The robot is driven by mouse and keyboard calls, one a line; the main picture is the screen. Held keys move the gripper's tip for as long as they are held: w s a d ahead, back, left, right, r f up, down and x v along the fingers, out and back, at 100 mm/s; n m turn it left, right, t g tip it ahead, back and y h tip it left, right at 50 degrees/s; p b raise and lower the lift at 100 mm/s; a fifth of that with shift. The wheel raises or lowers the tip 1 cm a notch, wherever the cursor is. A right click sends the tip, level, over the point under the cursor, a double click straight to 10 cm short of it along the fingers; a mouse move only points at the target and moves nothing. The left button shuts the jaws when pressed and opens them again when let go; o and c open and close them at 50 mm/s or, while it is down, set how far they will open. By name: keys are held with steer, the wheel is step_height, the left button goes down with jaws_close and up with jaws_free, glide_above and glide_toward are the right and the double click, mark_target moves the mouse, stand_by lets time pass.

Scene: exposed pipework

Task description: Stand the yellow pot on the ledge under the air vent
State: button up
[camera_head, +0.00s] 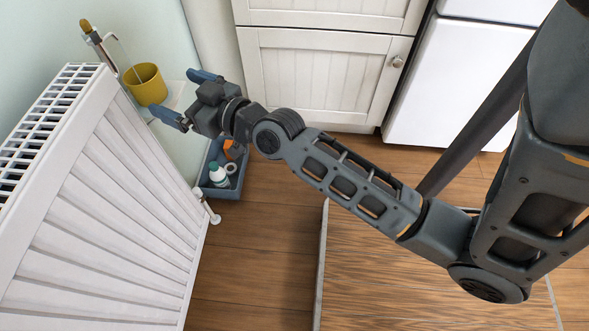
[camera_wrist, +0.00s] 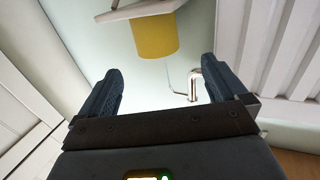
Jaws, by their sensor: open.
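The yellow pot (camera_head: 147,86) stands upright on a small white ledge (camera_head: 176,98) at the wall behind the radiator's far end. In the wrist view, which looks upside down, the pot (camera_wrist: 155,36) meets the white ledge (camera_wrist: 140,9). A brass fitting with an orange top (camera_head: 88,30), perhaps the air vent, is up and left of the pot, with a thin tube running down towards it. My gripper (camera_head: 184,97) is open and empty, its fingers pointing towards the pot. In the wrist view my gripper (camera_wrist: 161,72) shows a gap between its fingers and the pot.
A white radiator (camera_head: 110,190) fills the left side, close to my gripper. A blue-grey bin (camera_head: 222,190) with bottles stands on the floor below. White cabinets (camera_head: 320,80) are at the back. A bent chrome pipe (camera_wrist: 193,82) shows near the pot in the wrist view.

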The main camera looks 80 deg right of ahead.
steer(key=s+a+f+n+g+y, duration=0.1)
steer(key=s+a+f+n+y, duration=0.15)
steer(key=s+a, duration=1)
steer(key=s+a+r+y, duration=0.1)
steer(key=s+a+y, duration=0.1)
steer(key=s, duration=0.4)
steer(key=s+a+r+n+g+y, duration=0.1)
steer(key=s+a+r, duration=0.1)
steer(key=s+a, duration=0.2)
steer(key=s, duration=0.3)
steer(key=shift+s+a+r+y, duration=0.15)
steer(key=shift+a+r+y, duration=0.05)
steer(key=shift+a+y, duration=0.2)
steer(key=shift+r+n, duration=0.1)
steer(key=shift+n, duration=0.15)
